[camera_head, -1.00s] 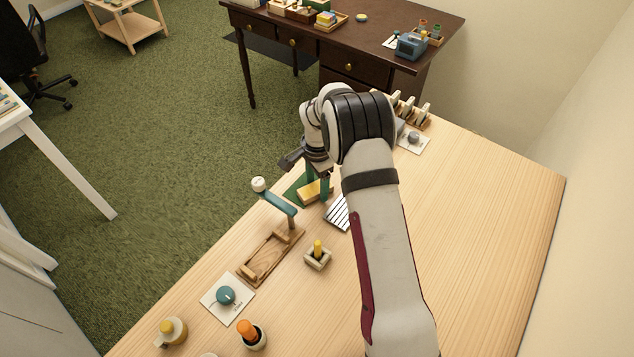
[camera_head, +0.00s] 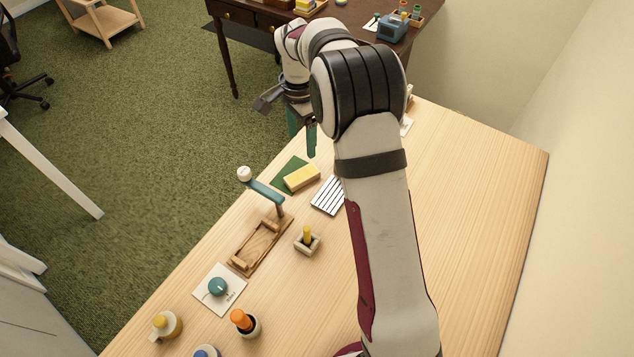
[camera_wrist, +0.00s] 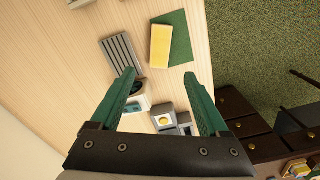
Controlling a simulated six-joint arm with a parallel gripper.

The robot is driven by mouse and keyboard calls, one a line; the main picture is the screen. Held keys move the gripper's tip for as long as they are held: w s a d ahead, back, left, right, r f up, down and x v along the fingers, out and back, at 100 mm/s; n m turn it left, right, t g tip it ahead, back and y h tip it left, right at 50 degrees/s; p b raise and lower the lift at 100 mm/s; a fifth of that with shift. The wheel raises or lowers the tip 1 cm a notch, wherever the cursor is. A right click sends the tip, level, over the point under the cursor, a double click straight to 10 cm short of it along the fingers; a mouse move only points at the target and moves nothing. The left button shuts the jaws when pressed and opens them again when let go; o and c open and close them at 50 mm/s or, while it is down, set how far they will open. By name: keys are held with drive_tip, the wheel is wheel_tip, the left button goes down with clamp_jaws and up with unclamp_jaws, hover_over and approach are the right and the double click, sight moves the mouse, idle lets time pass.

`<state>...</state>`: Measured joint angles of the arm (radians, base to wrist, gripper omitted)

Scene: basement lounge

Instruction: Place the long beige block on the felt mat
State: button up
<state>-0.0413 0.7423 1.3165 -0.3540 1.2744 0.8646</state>
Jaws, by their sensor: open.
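The long beige block (camera_head: 302,178), yellowish in this light, lies on the table partly over the green felt mat (camera_head: 284,171). In the wrist view the block (camera_wrist: 160,46) covers the mat's left side, and the mat (camera_wrist: 181,38) shows to its right and beyond its end. The block's left long edge seems to reach the mat's edge or slightly past it. My gripper (camera_head: 302,140) is open and empty, raised above and beyond the block. In the wrist view its green fingers (camera_wrist: 160,100) are wide apart with nothing between them.
A striped grey plate (camera_head: 327,195) lies right of the block. A teal lever (camera_head: 264,192) with a white knob stands near the mat. A wooden tray (camera_head: 259,248), a small holder with a yellow peg (camera_head: 307,238) and a dial (camera_head: 217,287) are nearer. The table's right side is clear.

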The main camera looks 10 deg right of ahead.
drive_tip(key=s+r+n, duration=0.3)
drive_tip(key=s+r, duration=0.6)
drive_tip(key=s, duration=0.2)
drive_tip(key=s+a+n+y, duration=0.1)
drive_tip(key=s+n, duration=0.4)
drive_tip(key=s, duration=1.9)
drive_tip(key=shift+s+a+f+y, duration=0.15)
drive_tip(key=shift+s+a+y, duration=0.05)
drive_tip(key=shift+s+y, duration=0.2)
